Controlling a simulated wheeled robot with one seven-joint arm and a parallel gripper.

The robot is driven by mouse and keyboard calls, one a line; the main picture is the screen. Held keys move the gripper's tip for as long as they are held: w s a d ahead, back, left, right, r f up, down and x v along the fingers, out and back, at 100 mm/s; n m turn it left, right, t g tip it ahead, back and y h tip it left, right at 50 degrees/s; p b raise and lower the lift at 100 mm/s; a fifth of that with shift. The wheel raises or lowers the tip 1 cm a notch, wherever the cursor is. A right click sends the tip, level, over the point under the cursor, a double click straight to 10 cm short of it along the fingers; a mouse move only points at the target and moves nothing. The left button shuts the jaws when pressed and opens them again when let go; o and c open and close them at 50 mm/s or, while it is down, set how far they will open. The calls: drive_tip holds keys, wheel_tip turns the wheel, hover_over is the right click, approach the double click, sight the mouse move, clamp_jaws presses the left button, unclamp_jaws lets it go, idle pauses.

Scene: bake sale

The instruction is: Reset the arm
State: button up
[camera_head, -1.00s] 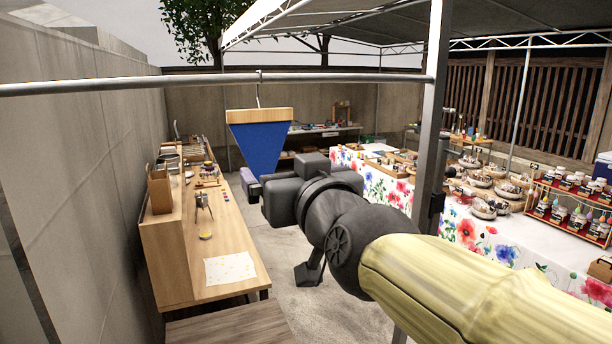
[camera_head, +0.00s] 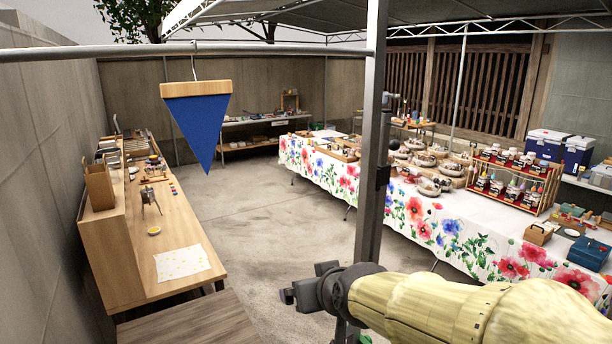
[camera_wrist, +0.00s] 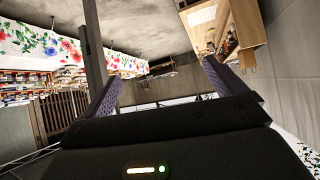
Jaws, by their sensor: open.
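My arm, in a pale yellow cover, reaches in from the lower right of the head view. My gripper (camera_head: 290,296) is at its dark end, low in the middle of the picture and pointing left, with its fingers hard to make out there. In the wrist view my gripper (camera_wrist: 162,78) shows two purple-grey fingers spread apart with nothing between them. The wrist view is turned over, with the flowered cloth at its upper left.
A metal post (camera_head: 374,150) stands just beyond my arm. A blue pennant (camera_head: 204,125) hangs from a horizontal bar (camera_head: 120,52). A wooden counter (camera_head: 172,230) is at left, a flowered-cloth table (camera_head: 430,225) at right. Concrete floor (camera_head: 270,210) between them is clear.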

drive_tip(key=s+d+f+m+g+h+b, duration=0.1)
drive_tip(key=s+d+f+g, duration=0.1)
drive_tip(key=s+d+f, duration=0.2)
drive_tip(key=s+d+f+m+g+h, duration=0.1)
drive_tip(key=d+f, duration=0.4)
drive_tip(key=f, duration=0.5)
drive_tip(key=s+d+f+m+g+h+b, duration=0.1)
drive_tip(key=s+d+f+g, duration=0.3)
drive_tip(key=s+f, duration=0.2)
drive_tip(key=shift+s+d+f+b, duration=0.25)
drive_tip(key=shift+s+f+b, duration=0.1)
drive_tip(key=shift+f, duration=0.4)
drive_tip(key=shift+w, duration=0.1)
